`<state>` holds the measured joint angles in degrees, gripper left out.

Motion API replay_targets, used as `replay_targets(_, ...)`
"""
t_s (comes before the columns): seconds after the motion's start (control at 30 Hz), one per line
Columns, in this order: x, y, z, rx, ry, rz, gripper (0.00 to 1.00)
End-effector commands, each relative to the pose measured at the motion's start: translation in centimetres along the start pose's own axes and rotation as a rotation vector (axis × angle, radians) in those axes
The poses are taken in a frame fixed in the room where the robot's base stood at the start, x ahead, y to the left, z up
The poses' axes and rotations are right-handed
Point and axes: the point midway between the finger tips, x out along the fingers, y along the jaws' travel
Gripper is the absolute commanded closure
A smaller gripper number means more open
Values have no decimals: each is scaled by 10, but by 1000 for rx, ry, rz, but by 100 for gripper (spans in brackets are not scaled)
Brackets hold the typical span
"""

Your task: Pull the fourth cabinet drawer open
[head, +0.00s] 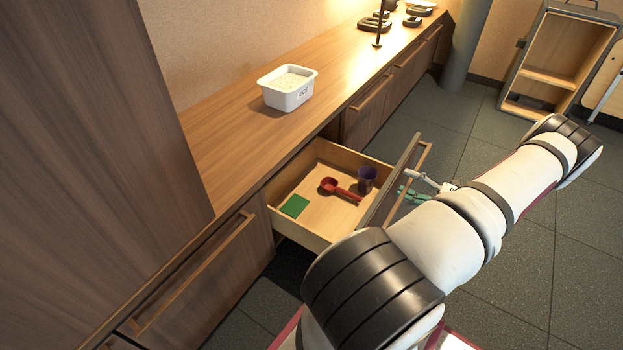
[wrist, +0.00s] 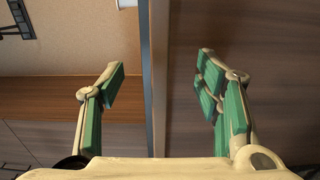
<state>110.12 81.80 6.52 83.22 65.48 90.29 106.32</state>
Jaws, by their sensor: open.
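The open drawer (head: 318,232) is pulled out from the cabinet row. In it lie a red scoop (head: 338,188), a purple cup (head: 367,178) and a green square (head: 294,206). Its front carries a long wooden handle (head: 424,160). My gripper (head: 412,189), with green finger pads, is beside the handle on its outer side, partly hidden by my arm. In the wrist view my gripper (wrist: 160,70) is open, with a narrow upright edge between and beyond its fingers. I cannot tell whether the fingers touch it.
A white tub (head: 288,88) of pale grains stands on the wooden counter (head: 225,120). A closed cabinet front with a handle (head: 195,275) is nearer me. A grey column (head: 466,45) and an open shelf unit (head: 558,60) stand at the back. Tiled floor (head: 560,255) is clear at right.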

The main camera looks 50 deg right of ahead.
Motion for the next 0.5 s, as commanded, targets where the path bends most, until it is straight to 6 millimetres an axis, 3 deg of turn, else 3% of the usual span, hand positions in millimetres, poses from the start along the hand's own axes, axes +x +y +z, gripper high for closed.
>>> replay_targets(0.5, -38, -1, 0, -1, -2, -1, 42)
